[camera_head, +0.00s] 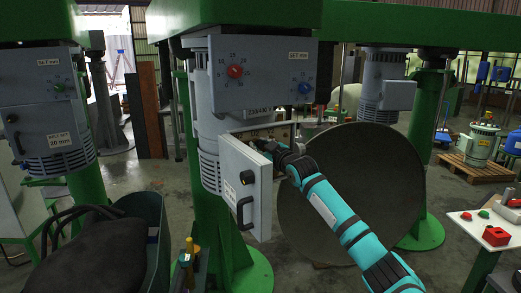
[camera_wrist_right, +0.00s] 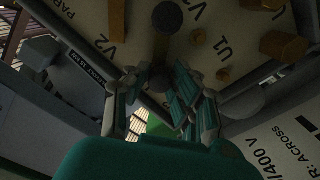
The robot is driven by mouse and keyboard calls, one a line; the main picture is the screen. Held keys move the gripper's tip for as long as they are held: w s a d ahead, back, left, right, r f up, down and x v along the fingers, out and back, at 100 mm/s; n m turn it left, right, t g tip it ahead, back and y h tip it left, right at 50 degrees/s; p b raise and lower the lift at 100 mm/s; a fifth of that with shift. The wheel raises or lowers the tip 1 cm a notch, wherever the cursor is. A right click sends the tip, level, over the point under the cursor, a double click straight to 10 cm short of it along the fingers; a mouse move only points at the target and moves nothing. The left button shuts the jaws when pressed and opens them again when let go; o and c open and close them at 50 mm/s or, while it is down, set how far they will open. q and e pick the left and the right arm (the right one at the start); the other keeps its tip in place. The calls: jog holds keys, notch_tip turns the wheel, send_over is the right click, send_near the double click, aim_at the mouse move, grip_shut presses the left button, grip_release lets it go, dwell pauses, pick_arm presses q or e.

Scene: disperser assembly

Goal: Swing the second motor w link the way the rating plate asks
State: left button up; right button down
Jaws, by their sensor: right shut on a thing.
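My right gripper (camera_head: 262,146) reaches into the open terminal box (camera_head: 283,131) on the middle motor. In the right wrist view my right gripper (camera_wrist_right: 160,105) is shut on a dark link (camera_wrist_right: 161,50) that runs up from between the fingers to a round post end on the terminal board (camera_wrist_right: 230,30). Its lower end is hidden by the fingers; I cannot read a W mark on it. Brassy posts (camera_wrist_right: 285,46) stand on the board near the marks V2, U1 and V1. A plate (camera_wrist_right: 285,145) reads "/400 V" and "R: ACROSS", partly cut off. My left gripper is not in view.
The box's grey door (camera_head: 245,190) hangs open just left of my right arm. A large dark disc (camera_head: 370,190) stands behind the arm. Another motor (camera_head: 50,110) is at left. A white table (camera_head: 485,228) with red parts is at right.

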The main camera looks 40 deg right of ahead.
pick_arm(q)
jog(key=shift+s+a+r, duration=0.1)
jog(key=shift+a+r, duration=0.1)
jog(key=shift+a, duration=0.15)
pick_arm(e)
jog(key=shift+r+n, duration=0.25)
jog(key=shift+n, duration=0.15)
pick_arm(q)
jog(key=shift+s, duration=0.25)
pick_arm(e)
jog(key=c, duration=1.1)
grip_release()
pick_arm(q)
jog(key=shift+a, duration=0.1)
pick_arm(e)
jog(key=shift+s, duration=0.1)
jog(key=s, duration=0.4)
jog(key=s+a, duration=0.1)
jog(key=s, duration=0.6)
jog(key=shift+s+a, duration=0.15)
jog(key=shift+s, duration=0.2)
